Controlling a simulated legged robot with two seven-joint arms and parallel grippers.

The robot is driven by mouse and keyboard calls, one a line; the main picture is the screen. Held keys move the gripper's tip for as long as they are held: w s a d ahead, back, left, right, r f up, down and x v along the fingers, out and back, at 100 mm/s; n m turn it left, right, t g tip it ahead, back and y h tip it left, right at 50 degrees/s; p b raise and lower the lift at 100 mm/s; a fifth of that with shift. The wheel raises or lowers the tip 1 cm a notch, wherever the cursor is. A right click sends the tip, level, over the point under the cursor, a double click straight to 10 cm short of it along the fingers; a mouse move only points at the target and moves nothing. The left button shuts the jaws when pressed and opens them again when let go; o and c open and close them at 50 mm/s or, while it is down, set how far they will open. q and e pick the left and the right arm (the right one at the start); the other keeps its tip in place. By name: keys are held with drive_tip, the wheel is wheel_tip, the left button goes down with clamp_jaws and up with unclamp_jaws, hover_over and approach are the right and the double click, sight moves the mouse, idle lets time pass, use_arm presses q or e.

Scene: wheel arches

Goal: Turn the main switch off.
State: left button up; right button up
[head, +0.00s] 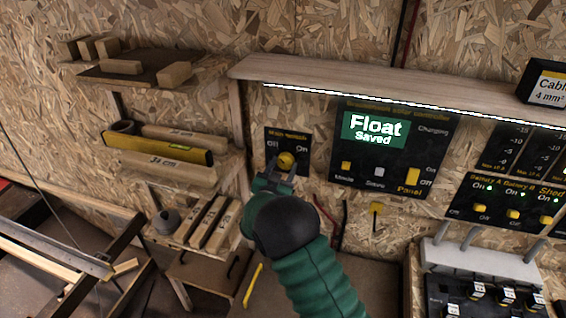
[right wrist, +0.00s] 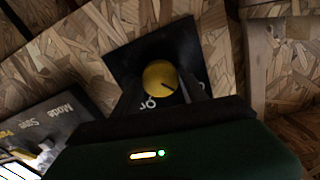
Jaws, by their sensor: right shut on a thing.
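The main switch is a yellow knob (head: 286,160) on a small black plate (head: 273,139) marked "Off" on the left and "On" on the right. My right gripper (head: 281,174) reaches up to it from below, with its fingers at the knob. In the right wrist view the yellow knob (right wrist: 160,75) sits between the two fingers of my right gripper (right wrist: 165,90), which is shut on it. A short dark line shows on the knob's face, pointing down and right in that view. Part of the plate's lettering is hidden by the fingers. My left gripper is not in view.
Right of the switch is a black controller panel (head: 345,175) with a lit "Float Saved" display (head: 375,131). A wooden ledge (head: 400,88) juts out above. Shelves with wood blocks and a yellow level (head: 158,148) stand left. Battery switches (head: 512,214) are at the right.

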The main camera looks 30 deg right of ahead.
drive_tip(key=shift+s+a+f+n+p, duration=0.1)
drive_tip(key=shift+f+n+p, duration=0.3)
drive_tip(key=shift+n, duration=0.5)
drive_tip(key=o, duration=1.2)
drive_tip(key=shift+r, duration=0.1)
drive_tip(key=shift+o, duration=0.8)
drive_tip(key=shift+r, duration=0.15)
drive_tip(key=b+v, duration=0.1)
drive_tip(key=v, duration=1.5)
drive_tip(key=shift+s+a, duration=0.2)
drive_tip(key=shift+a, duration=0.1)
